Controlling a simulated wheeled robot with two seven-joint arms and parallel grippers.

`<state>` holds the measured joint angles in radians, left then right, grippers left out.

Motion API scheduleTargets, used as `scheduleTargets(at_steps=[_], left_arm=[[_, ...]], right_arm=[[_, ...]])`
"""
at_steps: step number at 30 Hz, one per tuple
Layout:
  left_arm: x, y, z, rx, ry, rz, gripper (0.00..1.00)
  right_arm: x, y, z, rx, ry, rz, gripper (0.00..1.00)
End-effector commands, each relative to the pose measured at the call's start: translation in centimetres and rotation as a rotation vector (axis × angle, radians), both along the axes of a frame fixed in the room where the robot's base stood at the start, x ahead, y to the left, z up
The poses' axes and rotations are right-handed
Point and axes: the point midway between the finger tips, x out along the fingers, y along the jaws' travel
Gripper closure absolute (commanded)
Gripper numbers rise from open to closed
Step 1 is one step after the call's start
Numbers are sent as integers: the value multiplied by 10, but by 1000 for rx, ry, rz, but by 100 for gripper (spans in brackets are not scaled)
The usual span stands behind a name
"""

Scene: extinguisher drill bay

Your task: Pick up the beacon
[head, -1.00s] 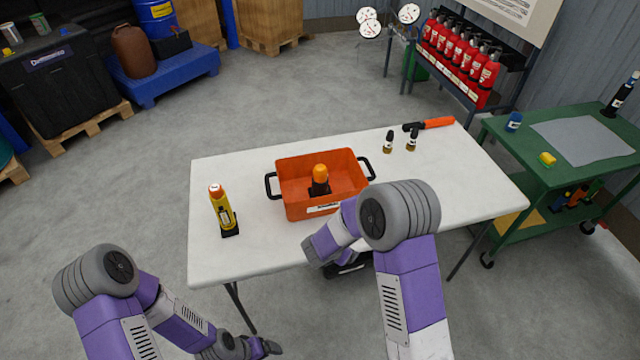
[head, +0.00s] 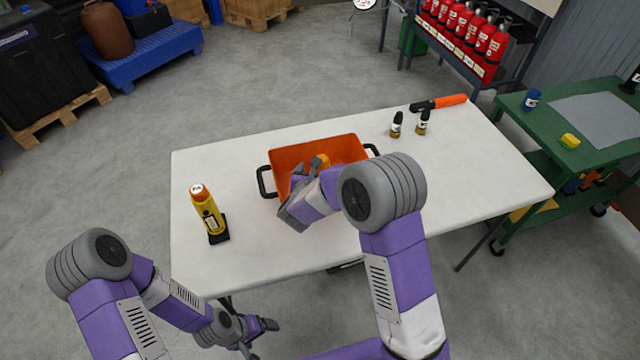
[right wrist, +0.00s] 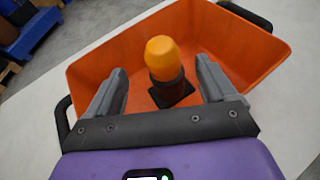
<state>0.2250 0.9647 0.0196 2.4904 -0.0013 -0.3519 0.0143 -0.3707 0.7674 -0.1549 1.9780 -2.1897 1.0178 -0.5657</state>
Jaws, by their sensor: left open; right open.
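The beacon (right wrist: 164,70), an orange dome on a dark body and square black base, stands upright inside the orange bin (right wrist: 110,65). In the head view only a bit of the beacon's orange dome (head: 323,160) shows behind my right gripper (head: 307,172). In the right wrist view, my right gripper's fingers are open, one on each side of the beacon, with gaps between; they are not closed on it. The bin (head: 340,147) sits on the white table. My left gripper (head: 260,338) is open and empty, low in front of the table.
A yellow device with an orange top (head: 207,213) stands on the white table (head: 235,170) left of the bin. A green cart (head: 530,130) stands right of the table.

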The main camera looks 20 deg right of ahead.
Motion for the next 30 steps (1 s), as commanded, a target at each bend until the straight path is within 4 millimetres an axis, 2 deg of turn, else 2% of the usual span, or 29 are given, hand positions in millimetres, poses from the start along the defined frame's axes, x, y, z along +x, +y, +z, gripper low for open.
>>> scheduleTargets(at_steps=[18, 26, 30], left_arm=[[0, 0, -13, 0, 0, 0, 10], [0, 0, -13, 0, 0, 0, 10], [0, 0, -13, 0, 0, 0, 10]], right_arm=[[58, -32, -29, 1, -1, -2, 15], [61, -34, -30, 1, 0, 0, 15], [61, -33, -30, 1, 0, 0, 34]])
